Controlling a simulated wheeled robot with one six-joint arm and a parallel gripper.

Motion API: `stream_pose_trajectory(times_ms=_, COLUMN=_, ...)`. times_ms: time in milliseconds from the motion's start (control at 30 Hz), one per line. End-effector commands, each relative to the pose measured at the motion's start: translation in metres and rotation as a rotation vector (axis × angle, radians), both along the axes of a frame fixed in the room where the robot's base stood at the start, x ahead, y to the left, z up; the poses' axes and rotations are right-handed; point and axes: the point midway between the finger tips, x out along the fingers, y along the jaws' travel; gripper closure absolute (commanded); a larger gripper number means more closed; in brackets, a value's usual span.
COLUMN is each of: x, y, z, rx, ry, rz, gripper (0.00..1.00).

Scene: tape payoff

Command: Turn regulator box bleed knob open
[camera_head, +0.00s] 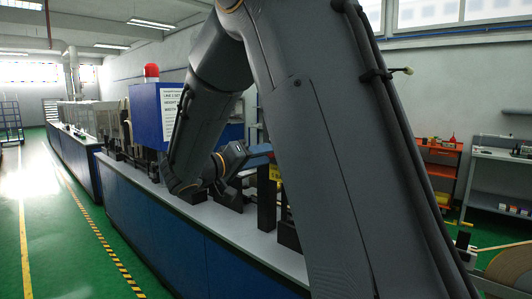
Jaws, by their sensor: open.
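No regulator box or bleed knob can be made out in the head view. My dark grey arm fills the middle and right of the picture and covers much of the bench top. Its wrist bends down over the grey bench top (150,186) and points right, behind my own large arm link. The jaws are hidden there. A small blue part (260,150) shows just beyond the wrist, and what it belongs to is unclear. A yellow label (274,172) on a dark upright stands near it, partly covered by my arm.
A blue cabinet (145,108) with a white sign and a red beacon (152,72) stands on the bench behind my arm. Grey machines line the bench further back. An orange cart (440,150) and grey shelves (500,170) stand right. The green floor (60,240) at left is clear.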

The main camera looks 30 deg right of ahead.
Motion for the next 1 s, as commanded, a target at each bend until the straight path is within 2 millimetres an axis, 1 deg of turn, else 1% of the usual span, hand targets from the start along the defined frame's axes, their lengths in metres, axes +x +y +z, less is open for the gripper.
stream_pose_trajectory(times_ms=233, x=0.0005, y=-0.0015, z=-0.0006, rx=0.000, ry=0.000, rz=0.000, gripper=0.58)
stream_pose_trajectory(times_ms=267, x=0.0005, y=-0.0014, z=-0.0006, rx=0.000, ry=0.000, rz=0.000, gripper=0.59)
stream_pose_trajectory(times_ms=300, x=0.0005, y=-0.0014, z=-0.0006, rx=0.001, ry=0.000, rz=0.001, gripper=0.66)
stream_pose_trajectory(times_ms=500, x=0.0004, y=-0.0012, z=-0.0006, rx=0.000, ry=0.001, rz=0.001, gripper=0.99)
stream_pose_trajectory(times_ms=767, x=0.0005, y=-0.0012, z=-0.0011, rx=-0.008, ry=0.022, rz=0.000, gripper=0.99)
stream_pose_trajectory(times_ms=1000, x=0.0008, y=-0.0013, z=-0.0024, rx=-0.047, ry=0.130, rz=0.001, gripper=0.99)
